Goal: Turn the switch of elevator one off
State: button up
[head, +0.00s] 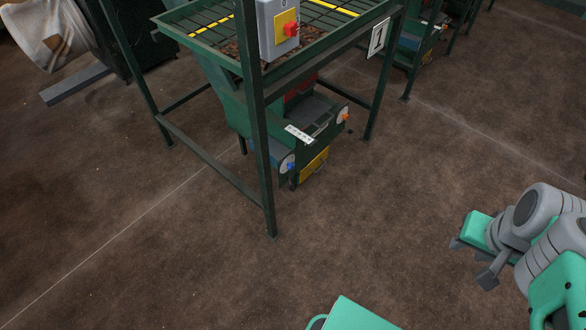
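The switch (290,30) is a red knob on a yellow plate, on the front of a grey box (267,28). The box is fixed to a front post of a green metal frame, elevator one (265,150), at the top centre. A white sign (378,37) with a black mark like a "1" hangs on the frame's right side. The knob's exact turn position is too small to tell. My gripper (471,261) is at the lower right, far from the switch. Its two dark fingers are apart with nothing between them.
A green hopper machine with a yellow panel (313,167) stands inside the frame's legs. Another similar green unit (414,45) stands behind at the upper right. A whitish bag (45,35) is at the upper left. The brown floor in front is clear.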

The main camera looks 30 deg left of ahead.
aim_at(291, 28)
jog(key=u, duration=1.5)
